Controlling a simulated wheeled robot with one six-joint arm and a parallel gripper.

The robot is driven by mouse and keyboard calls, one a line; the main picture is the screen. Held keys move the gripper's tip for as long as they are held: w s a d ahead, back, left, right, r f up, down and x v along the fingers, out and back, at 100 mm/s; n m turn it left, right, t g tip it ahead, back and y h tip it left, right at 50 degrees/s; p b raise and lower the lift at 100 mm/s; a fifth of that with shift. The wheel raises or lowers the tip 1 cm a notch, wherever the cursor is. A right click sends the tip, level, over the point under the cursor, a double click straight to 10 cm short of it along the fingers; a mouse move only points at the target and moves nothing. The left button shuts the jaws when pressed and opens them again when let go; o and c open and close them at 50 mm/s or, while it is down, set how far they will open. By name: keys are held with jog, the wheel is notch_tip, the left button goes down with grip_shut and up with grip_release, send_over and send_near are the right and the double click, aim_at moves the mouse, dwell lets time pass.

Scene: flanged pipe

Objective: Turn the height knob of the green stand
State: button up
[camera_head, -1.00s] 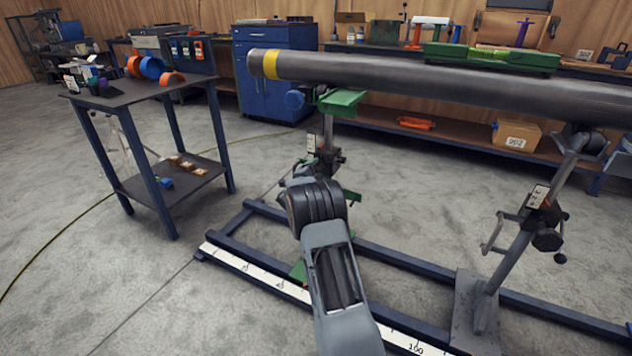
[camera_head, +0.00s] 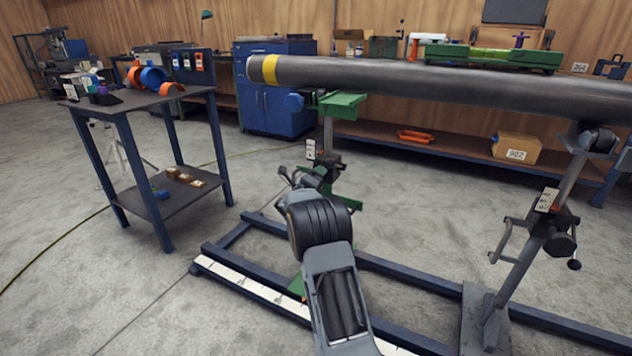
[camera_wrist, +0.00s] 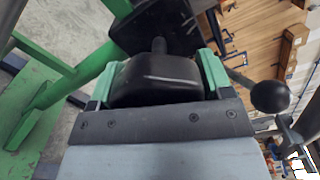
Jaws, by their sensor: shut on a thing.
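The green stand (camera_head: 341,104) holds up the left end of the grey pipe (camera_head: 450,85). Part of its green frame also shows at the left in the wrist view (camera_wrist: 72,78). The black height knob (camera_wrist: 155,82) fills the middle of the wrist view. My gripper (camera_wrist: 155,78) is shut on it, with one green-tipped finger on each side. In the head view my arm partly covers the gripper area beside the stand, and the grip itself cannot be made out there.
A second, grey stand (camera_head: 528,250) holds the pipe farther right. A blue floor rail (camera_head: 420,268) with a white scale runs beneath. A dark ball-ended handle (camera_wrist: 270,97) is close to the right of my gripper. A side table (camera_head: 135,98) stands left, with open floor between.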

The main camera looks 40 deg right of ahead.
jog(key=shift+s+d+m, duration=0.1)
jog(key=shift+d+m, duration=0.1)
jog(key=shift+m, duration=0.5)
jog(key=o, duration=0.7)
jog(key=shift+d, duration=0.1)
jog(key=shift+o, duration=1.1)
jog(key=shift+a, duration=0.2)
jog(key=shift+a, duration=0.15)
jog(key=p+v, duration=0.3)
jog(key=v, duration=1)
jog(key=shift+a+p, duration=0.25)
jog(key=shift+p, duration=0.1)
jog(key=shift+s, duration=0.1)
